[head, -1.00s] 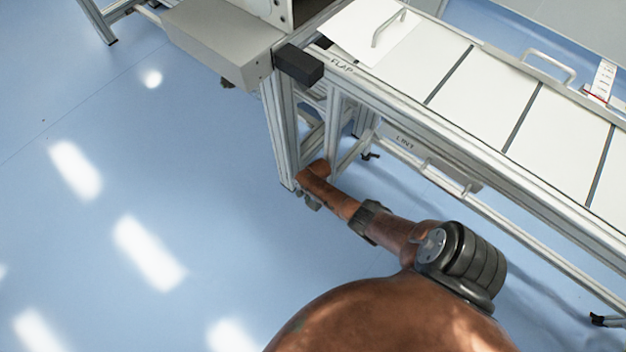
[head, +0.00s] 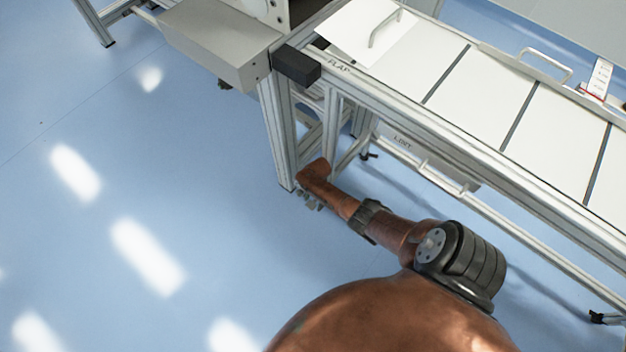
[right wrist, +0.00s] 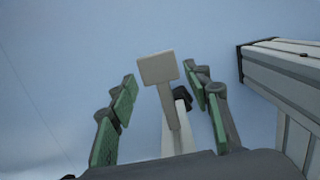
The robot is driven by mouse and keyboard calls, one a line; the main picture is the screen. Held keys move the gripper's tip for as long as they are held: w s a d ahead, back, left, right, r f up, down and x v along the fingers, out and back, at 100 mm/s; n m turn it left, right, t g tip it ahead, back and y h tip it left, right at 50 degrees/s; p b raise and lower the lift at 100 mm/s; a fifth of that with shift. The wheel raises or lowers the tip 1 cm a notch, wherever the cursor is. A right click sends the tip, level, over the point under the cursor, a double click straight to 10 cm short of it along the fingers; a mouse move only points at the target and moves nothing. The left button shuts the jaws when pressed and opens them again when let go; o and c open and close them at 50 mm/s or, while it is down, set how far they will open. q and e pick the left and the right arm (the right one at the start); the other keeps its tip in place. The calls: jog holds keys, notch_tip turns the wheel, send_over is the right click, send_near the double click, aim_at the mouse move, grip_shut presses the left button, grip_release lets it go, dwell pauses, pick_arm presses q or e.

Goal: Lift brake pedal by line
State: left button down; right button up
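The brake pedal (right wrist: 157,67) is a beige flat plate on a narrow stem, low beside the machine. It shows in the right wrist view between the fingers of my right gripper (right wrist: 160,82). The fingers have green pads and are open, with a gap on both sides of the pedal. In the head view my right gripper (head: 309,201) is a small grey shape by the foot of the frame leg, mostly hidden by my brown wrist. I cannot make out the pedal in the head view. My left gripper is not in view.
The aluminium frame leg (head: 277,130) stands close to my right wrist. The white-panelled table (head: 475,95) and a lower rail (head: 510,221) lie over and beside my right arm. A grey box (head: 222,48) juts out at the upper left. The blue floor (head: 90,240) at left is clear.

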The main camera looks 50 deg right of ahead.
aim_at(313, 203)
jog(key=shift+o, duration=0.2)
jog(key=shift+w+a, duration=0.1)
jog(key=shift+a, duration=0.15)
jog(key=shift+r, duration=0.15)
jog(key=shift+r, duration=0.3)
notch_tip(313, 203, up, 9)
dwell(0.5)
